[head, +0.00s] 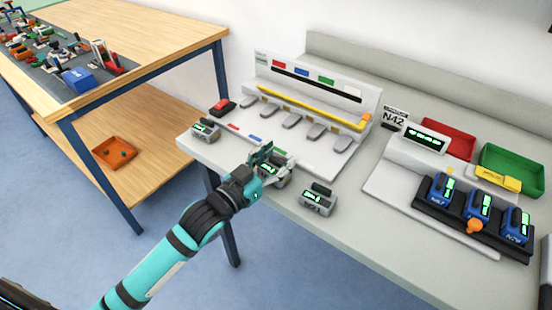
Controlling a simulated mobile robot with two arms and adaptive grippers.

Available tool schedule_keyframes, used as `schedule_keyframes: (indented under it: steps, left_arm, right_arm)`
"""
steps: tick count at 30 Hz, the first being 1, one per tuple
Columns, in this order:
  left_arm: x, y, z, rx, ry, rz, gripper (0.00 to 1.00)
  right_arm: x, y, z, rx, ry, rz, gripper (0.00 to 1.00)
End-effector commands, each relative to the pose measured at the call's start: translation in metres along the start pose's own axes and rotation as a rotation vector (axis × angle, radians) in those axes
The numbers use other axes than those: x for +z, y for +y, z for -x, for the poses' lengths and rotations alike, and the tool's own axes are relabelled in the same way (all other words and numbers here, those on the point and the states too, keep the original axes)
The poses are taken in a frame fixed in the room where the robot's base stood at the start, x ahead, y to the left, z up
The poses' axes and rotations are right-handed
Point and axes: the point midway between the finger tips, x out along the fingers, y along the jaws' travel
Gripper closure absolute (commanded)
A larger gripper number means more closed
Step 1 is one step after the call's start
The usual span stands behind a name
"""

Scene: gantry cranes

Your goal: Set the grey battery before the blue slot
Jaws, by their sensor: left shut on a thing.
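My left gripper (268,161) is at the front edge of the grey bench, shut on a grey battery (279,176) with a green display; the gripper hides part of it. The white charging station (318,142) stands behind it, with red, blue and green labels on its back panel and a row of grey slots. The blue label (301,72) is second from the left, and a blue mark (254,137) lies on the station's front edge, left of the gripper. Other grey batteries stand at the left (206,130) and right (318,199) of the held one. My right gripper is not in view.
A red-and-black block (222,107) lies at the station's left end. A yellow bar (312,108) crosses above the slots. To the right are a rack of blue batteries (478,213), a red bin (448,139) and a green bin (513,167). A wooden table (150,42) stands left.

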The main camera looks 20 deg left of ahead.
Motion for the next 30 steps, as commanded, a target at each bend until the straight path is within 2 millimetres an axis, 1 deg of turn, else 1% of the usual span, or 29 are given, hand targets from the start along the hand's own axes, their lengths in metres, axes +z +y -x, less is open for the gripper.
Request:
schedule_keyframes:
  steps: [2,3,7,8,16,20,23,27,30]
  left_arm:
    - [0.003,0.000,0.000,0.000,0.001,0.000,0.87]
    - [0.003,0.000,0.000,0.000,0.000,0.000,0.42]
    - [0.003,0.000,0.000,0.000,-0.001,0.000,0.25]
    - [0.003,0.000,0.000,0.000,-0.001,0.000,0.23]
    - [0.003,0.000,0.000,0.000,-0.001,0.000,0.23]
    - [0.007,0.000,0.000,0.000,0.000,-0.001,0.23]
    - [0.002,0.000,0.017,-0.001,-0.007,0.002,0.23]
    - [0.000,0.003,0.049,0.000,-0.009,0.003,0.23]
    - [0.002,0.004,0.073,0.000,-0.009,0.002,0.23]
  right_arm:
    - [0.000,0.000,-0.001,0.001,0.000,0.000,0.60]
    - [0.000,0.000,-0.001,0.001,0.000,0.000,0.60]
    - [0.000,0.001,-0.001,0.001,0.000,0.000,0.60]
    - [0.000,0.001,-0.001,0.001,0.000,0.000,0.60]
    - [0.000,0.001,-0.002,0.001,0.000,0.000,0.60]
    - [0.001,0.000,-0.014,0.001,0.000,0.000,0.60]
    - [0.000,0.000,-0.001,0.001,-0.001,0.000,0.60]
    - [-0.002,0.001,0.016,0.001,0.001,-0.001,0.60]
    - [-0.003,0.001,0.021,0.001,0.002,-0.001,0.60]
